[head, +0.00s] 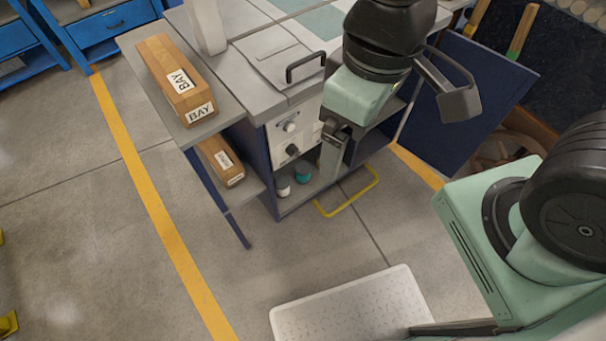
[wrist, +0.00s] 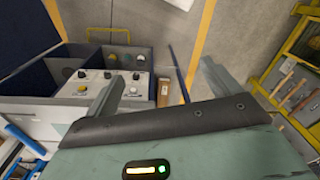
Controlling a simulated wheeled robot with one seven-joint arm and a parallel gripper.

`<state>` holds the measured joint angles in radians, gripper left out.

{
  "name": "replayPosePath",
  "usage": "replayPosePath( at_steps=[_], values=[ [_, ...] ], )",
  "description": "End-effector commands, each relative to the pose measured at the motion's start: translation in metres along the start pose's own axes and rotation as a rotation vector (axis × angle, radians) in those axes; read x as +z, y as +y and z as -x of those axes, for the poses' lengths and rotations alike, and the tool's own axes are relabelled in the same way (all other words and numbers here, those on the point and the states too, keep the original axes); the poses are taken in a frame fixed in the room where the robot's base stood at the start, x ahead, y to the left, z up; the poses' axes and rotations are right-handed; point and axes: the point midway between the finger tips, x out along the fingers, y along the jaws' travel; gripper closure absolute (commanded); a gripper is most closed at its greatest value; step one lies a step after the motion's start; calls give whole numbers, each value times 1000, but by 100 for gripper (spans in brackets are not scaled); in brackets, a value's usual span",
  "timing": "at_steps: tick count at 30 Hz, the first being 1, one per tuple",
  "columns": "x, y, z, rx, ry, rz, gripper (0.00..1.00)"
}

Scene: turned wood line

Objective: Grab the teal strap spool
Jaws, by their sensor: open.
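The teal strap spool (head: 303,171) appears to be the small teal cylinder on the low shelf of the grey and navy workstation in the head view. It stands beside a white cylinder (head: 283,185). My gripper (head: 332,158) points down in front of the workstation, to the right of the teal cylinder and apart from it. In the wrist view my gripper (wrist: 162,72) has its two fingers spread wide with nothing between them.
A control panel with knobs (head: 291,127) sits above the low shelf. A yellow floor-level handle (head: 348,196) projects at the workstation's foot. Wooden BAY boxes (head: 172,75) stand on the left side shelf.

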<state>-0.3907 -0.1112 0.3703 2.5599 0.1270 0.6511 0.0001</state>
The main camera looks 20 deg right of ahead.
Motion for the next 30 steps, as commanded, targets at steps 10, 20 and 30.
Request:
replayPosePath(
  at_steps=[10,20,30],
  values=[
    [-10,50,-110,11,47,-148,11],
    [-14,110,-216,23,88,-324,11],
    [-7,175,-338,7,82,-550,11]
  ],
)
